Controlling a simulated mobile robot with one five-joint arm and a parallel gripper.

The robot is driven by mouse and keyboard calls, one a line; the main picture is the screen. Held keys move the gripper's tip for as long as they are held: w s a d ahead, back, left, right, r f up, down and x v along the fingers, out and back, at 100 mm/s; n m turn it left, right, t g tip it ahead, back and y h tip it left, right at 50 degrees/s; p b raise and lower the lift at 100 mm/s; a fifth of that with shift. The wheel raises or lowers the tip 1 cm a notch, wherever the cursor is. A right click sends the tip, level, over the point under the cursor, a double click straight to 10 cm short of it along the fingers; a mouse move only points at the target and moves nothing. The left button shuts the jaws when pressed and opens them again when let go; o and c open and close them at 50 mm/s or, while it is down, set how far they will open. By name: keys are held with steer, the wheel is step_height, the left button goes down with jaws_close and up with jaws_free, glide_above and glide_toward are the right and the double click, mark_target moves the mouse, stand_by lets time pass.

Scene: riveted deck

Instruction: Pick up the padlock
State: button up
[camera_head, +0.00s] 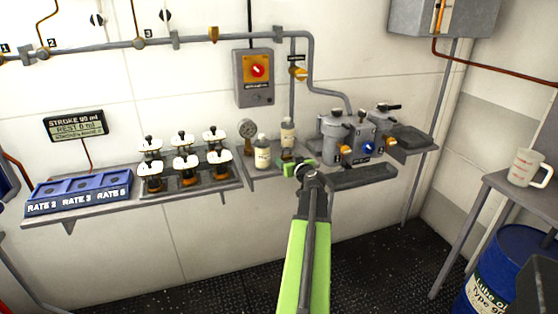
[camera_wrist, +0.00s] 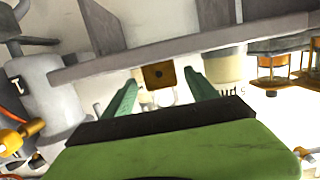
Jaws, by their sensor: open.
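In the wrist view a small square brass-coloured block with a dark round spot, which looks like the padlock (camera_wrist: 158,75), sits between the fingertips against the grey shelf edge. Its shackle cannot be made out. My gripper (camera_wrist: 161,79) has its two green fingers apart, one on each side of the block. Whether they touch it cannot be told. In the head view my gripper (camera_head: 297,167) is at the front of the middle wall shelf, just below and right of two bottles. The padlock cannot be made out there, likely hidden by the gripper.
Orange-based dispensers (camera_head: 185,165) are to the left, grey canisters with valves (camera_head: 345,135) to the right.

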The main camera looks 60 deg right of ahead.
steer(key=shift+s+r, duration=0.1)
steer(key=shift+s, duration=0.05)
steer(key=c, duration=0.5)
jaws_close()
steer(key=shift+r+p, duration=0.45)
steer(key=shift+p, duration=0.05)
step_height(320, 180, up, 4)
steer(key=p, duration=0.4)
steer(key=shift+f, duration=0.1)
steer(key=s+a+r+p, duration=0.4)
steer(key=s+r+p, duration=0.2)
steer(key=s, duration=0.4)
steer(key=shift+s+a, duration=0.25)
steer(key=shift+s, duration=0.05)
